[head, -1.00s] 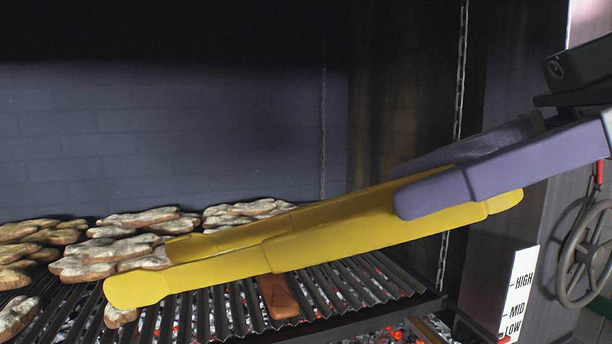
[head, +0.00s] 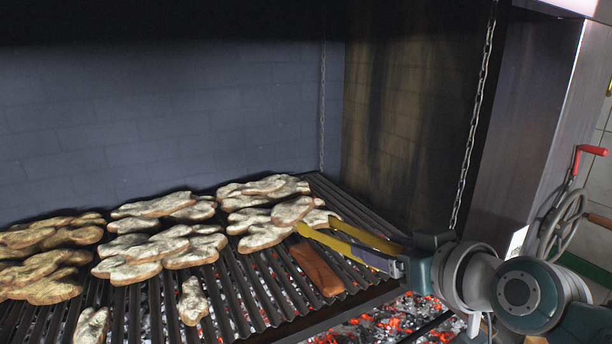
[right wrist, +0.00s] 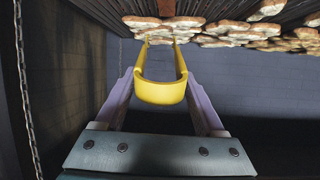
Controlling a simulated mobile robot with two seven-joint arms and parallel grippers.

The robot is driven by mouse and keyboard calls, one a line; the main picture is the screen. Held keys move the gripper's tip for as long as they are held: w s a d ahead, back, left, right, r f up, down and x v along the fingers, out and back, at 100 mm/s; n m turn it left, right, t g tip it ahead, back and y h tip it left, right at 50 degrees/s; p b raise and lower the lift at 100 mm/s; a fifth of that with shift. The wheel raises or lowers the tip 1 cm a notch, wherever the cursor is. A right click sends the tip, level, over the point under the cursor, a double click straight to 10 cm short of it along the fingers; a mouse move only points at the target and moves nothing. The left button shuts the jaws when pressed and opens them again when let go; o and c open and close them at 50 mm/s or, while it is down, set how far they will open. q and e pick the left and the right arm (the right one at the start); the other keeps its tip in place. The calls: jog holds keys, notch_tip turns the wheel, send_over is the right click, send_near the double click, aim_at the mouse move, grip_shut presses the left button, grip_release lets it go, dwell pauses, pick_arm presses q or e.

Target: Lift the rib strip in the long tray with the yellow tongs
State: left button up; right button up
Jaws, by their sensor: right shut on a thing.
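My right gripper (head: 388,262) is shut on the yellow tongs (head: 350,240), low over the right part of the grill. The tongs point left, with their tips by a pale, browned piece (head: 292,210); I cannot tell whether they touch it. The right wrist view shows the purple fingers on both sides of the tongs (right wrist: 160,92); the tips end near pieces at the top. A reddish-brown strip (head: 318,270) lies on the grate beside the tongs; I cannot tell if it is the rib strip. No long tray is recognisable. My left gripper is out of view.
Several pale pieces (head: 160,250) lie in clusters on the ridged grate (head: 250,300), over glowing coals (head: 400,318). A chain (head: 474,120) hangs at the right, before the side wall. The back wall (head: 150,130) is bare.

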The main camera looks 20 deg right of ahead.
notch_tip(320, 180, down, 10)
jog(key=a+b, duration=0.1)
jog(key=b, duration=0.8)
jog(key=shift+a+r, duration=0.1)
jog(key=shift+r, duration=0.05)
jog(key=shift+o, duration=1.2)
grip_shut()
